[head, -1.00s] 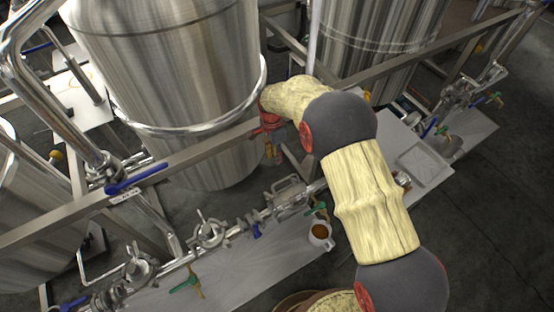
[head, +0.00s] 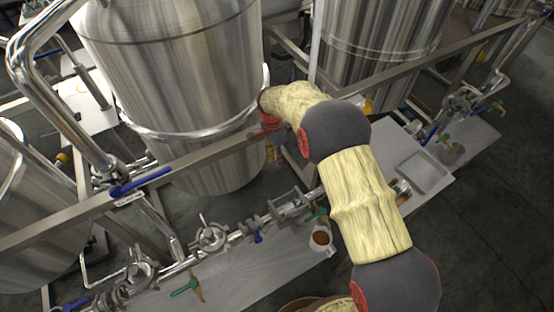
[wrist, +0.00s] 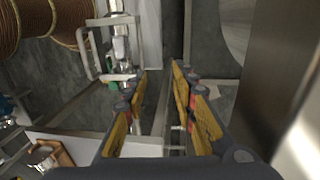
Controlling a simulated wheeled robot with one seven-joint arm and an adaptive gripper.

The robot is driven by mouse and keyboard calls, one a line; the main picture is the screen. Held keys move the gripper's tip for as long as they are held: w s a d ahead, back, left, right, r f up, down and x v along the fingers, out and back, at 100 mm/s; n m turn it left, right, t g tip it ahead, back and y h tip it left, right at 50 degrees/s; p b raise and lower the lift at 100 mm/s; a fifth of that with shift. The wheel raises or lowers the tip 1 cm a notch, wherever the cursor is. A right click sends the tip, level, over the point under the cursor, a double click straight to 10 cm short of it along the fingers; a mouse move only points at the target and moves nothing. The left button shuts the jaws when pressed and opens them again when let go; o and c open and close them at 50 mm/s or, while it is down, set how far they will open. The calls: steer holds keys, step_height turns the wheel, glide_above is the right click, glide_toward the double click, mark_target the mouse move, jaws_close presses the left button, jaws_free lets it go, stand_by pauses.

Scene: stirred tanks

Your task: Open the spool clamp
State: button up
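A metal pipe run with several clamps crosses low over the grey bench. One clamp with a wing nut (head: 211,236) sits mid-run. Another clamp (head: 140,270) is further left, and a metal fitting (head: 290,204) lies to the right. I cannot tell which is the spool clamp. My gripper (head: 272,150) hangs above and behind the pipe run, beside the big tank, partly hidden by the rail. In the wrist view my gripper (wrist: 160,90) has its two yellow fingers apart with nothing between them. A metal fitting (wrist: 119,50) stands beyond the left finger there.
A white cup (head: 322,239) of brown liquid stands on the bench (head: 240,272) beneath my arm. Steel tanks (head: 180,70) and a metal rail (head: 190,157) crowd around my gripper. A shallow tray (head: 425,172) is at the right.

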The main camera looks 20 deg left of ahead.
steer(key=w+a+r, duration=0.2)
steer(key=shift+a+r+t+y, duration=0.1)
steer(key=shift+r+t+y, duration=0.2)
steer(key=r, duration=0.3)
steer(key=s+d+r, duration=0.1)
steer(key=r, duration=0.1)
steer(key=shift+s+d+r, duration=0.1)
steer(key=shift+r, duration=0.15)
steer(key=shift+d, duration=0.1)
